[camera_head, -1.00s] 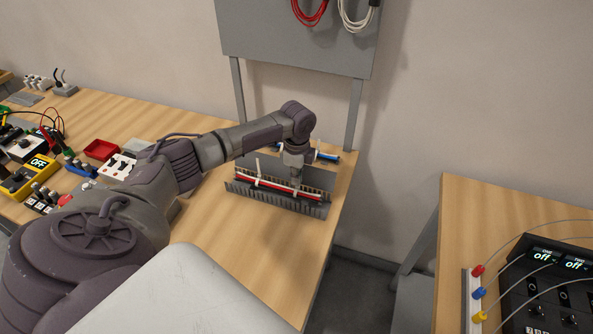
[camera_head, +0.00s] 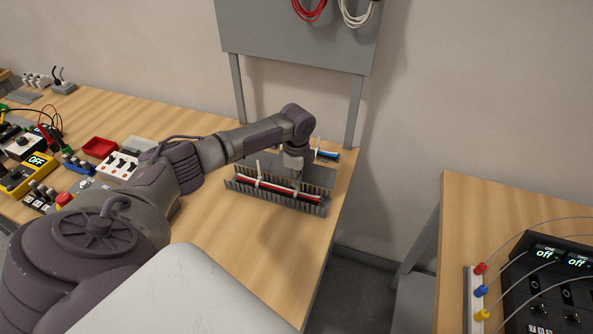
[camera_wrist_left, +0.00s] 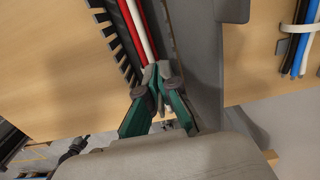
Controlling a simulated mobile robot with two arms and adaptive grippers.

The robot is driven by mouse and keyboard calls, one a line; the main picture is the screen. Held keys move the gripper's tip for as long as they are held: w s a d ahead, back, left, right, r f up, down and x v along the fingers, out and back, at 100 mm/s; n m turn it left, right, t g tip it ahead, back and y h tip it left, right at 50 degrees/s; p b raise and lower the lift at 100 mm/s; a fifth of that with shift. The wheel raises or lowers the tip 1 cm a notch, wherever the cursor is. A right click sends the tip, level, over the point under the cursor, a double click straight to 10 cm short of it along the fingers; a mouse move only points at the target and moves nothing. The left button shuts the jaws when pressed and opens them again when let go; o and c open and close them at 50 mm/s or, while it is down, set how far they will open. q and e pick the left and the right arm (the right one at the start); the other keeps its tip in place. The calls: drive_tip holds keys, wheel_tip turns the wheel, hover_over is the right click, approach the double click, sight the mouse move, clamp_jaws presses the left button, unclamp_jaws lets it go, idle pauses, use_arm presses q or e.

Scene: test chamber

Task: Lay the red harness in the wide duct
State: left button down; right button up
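The red harness (camera_head: 277,187), a bundle of red and white wires with upright white ties, lies lengthwise between the slotted walls of the grey wide duct (camera_head: 275,200) near the table's right end. In the left wrist view the wires (camera_wrist_left: 137,30) run beside the duct's comb-like wall (camera_wrist_left: 117,45) to my fingertips. My left gripper (camera_head: 293,178) points down over the duct's middle. Its green fingers (camera_wrist_left: 157,82) are close together around the harness, and it looks shut on it. The part beyond the fingertips is hidden. My right gripper is not in view.
A blue bundle (camera_head: 327,155) lies behind the duct. A red tray (camera_head: 99,148), switch boxes and meters crowd the table's left. A grey panel (camera_head: 300,35) with hanging cables stands behind. A gap separates the second table (camera_head: 462,200). The wood in front of the duct is clear.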

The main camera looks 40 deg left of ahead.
use_arm(q)
drive_tip(key=shift+f, duration=0.3)
drive_tip(key=c, duration=1.2)
unclamp_jaws()
drive_tip(key=shift+c, duration=0.2)
drive_tip(key=shift+r, duration=0.1)
wheel_tip(320, 180, up, 12)
drive_tip(key=shift+f, duration=0.1)
